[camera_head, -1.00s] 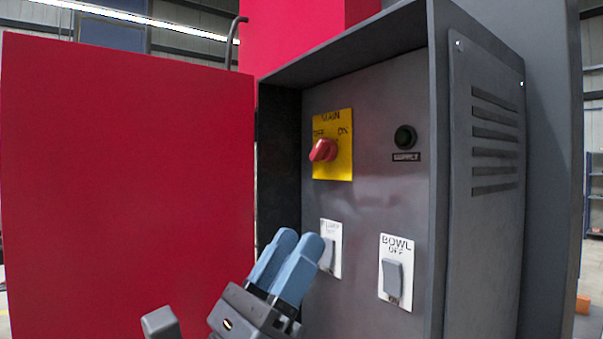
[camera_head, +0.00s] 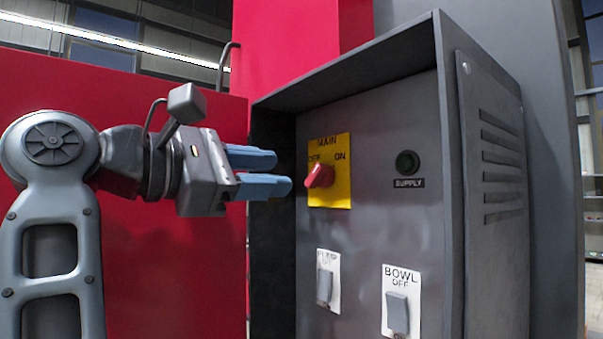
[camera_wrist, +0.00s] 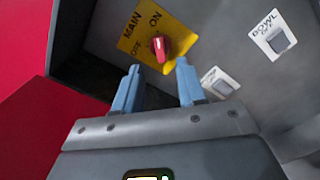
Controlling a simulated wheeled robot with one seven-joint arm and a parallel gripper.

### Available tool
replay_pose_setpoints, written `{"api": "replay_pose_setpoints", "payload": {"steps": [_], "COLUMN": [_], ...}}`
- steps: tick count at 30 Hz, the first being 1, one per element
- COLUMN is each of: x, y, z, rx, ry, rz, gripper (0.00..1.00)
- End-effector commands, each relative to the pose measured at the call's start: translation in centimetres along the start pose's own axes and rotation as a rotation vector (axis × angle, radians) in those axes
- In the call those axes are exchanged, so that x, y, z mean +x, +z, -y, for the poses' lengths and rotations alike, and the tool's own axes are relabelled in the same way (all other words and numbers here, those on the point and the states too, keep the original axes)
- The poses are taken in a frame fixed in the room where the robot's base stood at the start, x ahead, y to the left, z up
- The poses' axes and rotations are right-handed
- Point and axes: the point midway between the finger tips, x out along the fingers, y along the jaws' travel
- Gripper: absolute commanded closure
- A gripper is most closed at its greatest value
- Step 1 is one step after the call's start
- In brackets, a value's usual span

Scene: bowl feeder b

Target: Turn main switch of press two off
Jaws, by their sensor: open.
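The main switch is a red rotary knob (camera_head: 320,176) on a yellow plate (camera_head: 343,188) marked MAIN, with OFF at upper left and ON at upper right. In the wrist view the knob (camera_wrist: 160,47) lies with its long side roughly towards ON. My gripper (camera_head: 283,173) is open and empty, just left of the knob at about its height, with its fingers pointing towards the panel. In the wrist view the knob shows beyond the gap between the fingertips (camera_wrist: 157,67); they appear apart from it.
The grey cabinet (camera_head: 448,150) has a protruding rim around the panel. Below the knob are a PUMP switch (camera_head: 324,286) and a BOWL switch (camera_head: 397,312). A dark green SUPPLY lamp (camera_head: 407,163) sits to the right. A large red panel (camera_head: 170,270) stands at left.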

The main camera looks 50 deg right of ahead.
Motion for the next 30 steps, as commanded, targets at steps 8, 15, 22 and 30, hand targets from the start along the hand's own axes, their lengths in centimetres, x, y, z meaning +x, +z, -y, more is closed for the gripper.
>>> {"api": "replay_pose_setpoints", "payload": {"steps": [8, 15, 22, 30], "x": [4.4, 6.2, 6.4, 6.4], "y": [0.2, 0.1, 0.0, 0.1], "z": [-0.1, 0.0, 0.0, 0.0], "rx": [-0.003, -0.002, -0.003, -0.003], "ry": [-0.001, 0.002, 0.002, 0.002], "rz": [0.005, 0.004, 0.003, 0.003], "gripper": [0.6, 0.6, 0.6, 0.81]}}
